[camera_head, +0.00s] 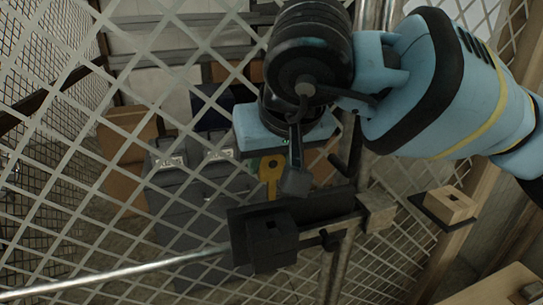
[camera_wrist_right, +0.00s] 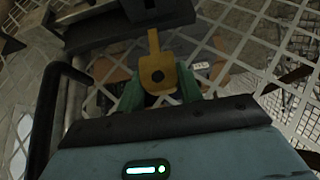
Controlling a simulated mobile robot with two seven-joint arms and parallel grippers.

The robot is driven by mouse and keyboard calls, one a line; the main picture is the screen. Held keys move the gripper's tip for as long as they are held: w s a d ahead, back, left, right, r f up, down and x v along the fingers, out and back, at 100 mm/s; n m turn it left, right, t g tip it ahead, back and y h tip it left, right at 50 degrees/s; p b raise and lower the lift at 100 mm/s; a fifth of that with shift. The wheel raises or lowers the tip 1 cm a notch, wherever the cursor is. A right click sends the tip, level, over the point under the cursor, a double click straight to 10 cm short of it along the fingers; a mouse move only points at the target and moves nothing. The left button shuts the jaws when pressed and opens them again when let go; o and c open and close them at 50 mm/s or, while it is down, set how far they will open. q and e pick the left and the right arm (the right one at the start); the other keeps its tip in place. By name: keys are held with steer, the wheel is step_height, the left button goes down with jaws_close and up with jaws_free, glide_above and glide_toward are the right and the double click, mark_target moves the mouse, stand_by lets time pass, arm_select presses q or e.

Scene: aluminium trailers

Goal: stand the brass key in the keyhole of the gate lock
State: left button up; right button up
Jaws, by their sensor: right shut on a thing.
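The brass key (camera_head: 271,168) hangs bow up and shaft down in my right gripper (camera_head: 294,178), which is shut on it. In the right wrist view the key (camera_wrist_right: 154,62) shows its round-holed bow between the greenish fingers (camera_wrist_right: 156,95), with its shaft pointing at the lock. The gate lock (camera_head: 268,246) is a dark box with a small dark square opening on its top, fixed to the gate below the key; it also shows in the right wrist view (camera_wrist_right: 158,10). The key is above and behind the box in the head view; I cannot tell the exact gap. My left gripper is out of view.
A mesh gate (camera_head: 90,140) fills the left and middle. A metal bar (camera_head: 120,278) runs left from the lock, and an upright post (camera_head: 335,255) stands beside it. A wooden block with a slot (camera_head: 450,204) sits on a dark ledge at right. Grey cases and boxes lie behind the mesh.

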mark_target(273, 198)
steer(key=shift+w+f, duration=0.1)
steer(key=shift+f, duration=0.6)
steer(key=shift+f+b, duration=1.55)
steer(key=shift+f, duration=2.1)
steer(key=o, duration=1.1)
